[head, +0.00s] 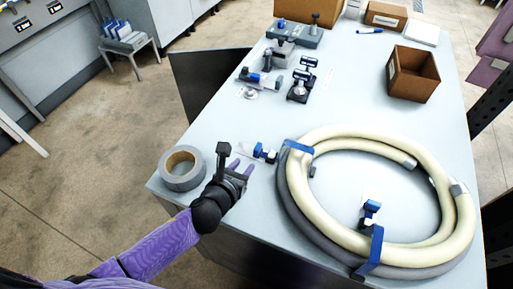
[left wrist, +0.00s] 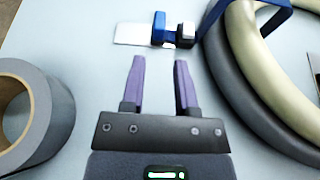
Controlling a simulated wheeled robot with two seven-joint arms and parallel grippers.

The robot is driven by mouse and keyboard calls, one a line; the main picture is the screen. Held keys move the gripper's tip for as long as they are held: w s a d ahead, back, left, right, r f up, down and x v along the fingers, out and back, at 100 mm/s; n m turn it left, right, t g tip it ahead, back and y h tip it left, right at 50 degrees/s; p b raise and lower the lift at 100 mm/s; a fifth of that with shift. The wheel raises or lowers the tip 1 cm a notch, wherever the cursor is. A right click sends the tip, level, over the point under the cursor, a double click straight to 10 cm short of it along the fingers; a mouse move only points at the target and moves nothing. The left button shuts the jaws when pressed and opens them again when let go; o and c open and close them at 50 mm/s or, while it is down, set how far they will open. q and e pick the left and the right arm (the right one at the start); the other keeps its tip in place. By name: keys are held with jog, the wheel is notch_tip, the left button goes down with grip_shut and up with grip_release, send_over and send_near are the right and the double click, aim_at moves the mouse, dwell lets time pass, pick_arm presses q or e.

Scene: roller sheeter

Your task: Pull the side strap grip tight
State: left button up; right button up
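A coil of cream and grey hose (head: 330,140) lies on the table, with a blue side strap (head: 296,146) around its left side. At that strap's outer end is a blue and dark grip (head: 265,153), with a pale flat tab to its left. In the left wrist view the blue grip (left wrist: 159,28) and pale tab (left wrist: 132,34) lie beyond my fingertips. My left gripper (head: 240,166) is open and empty; its two purple fingers (left wrist: 158,75) are apart and point toward the grip without touching it. My right gripper is not in view.
A grey tape roll (head: 182,168) stands close to the left of my left gripper. A second blue strap (head: 370,253) crosses the coil's front. Clamps and small tools (head: 262,79) and an open cardboard box (head: 412,74) are farther back. The table middle is clear.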

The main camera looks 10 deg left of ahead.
aim_at(255, 151)
pick_arm(q)
jog(key=b+x, duration=0.3)
jog(key=x, duration=0.5)
jog(key=shift+w+f, duration=0.1)
jog(key=shift+f, duration=0.1)
jog(key=shift+w+d+f+b, duration=0.15)
jog(key=shift+w+b, duration=0.15)
jog(key=shift+w, duration=0.3)
grip_shut()
dwell(0.5)
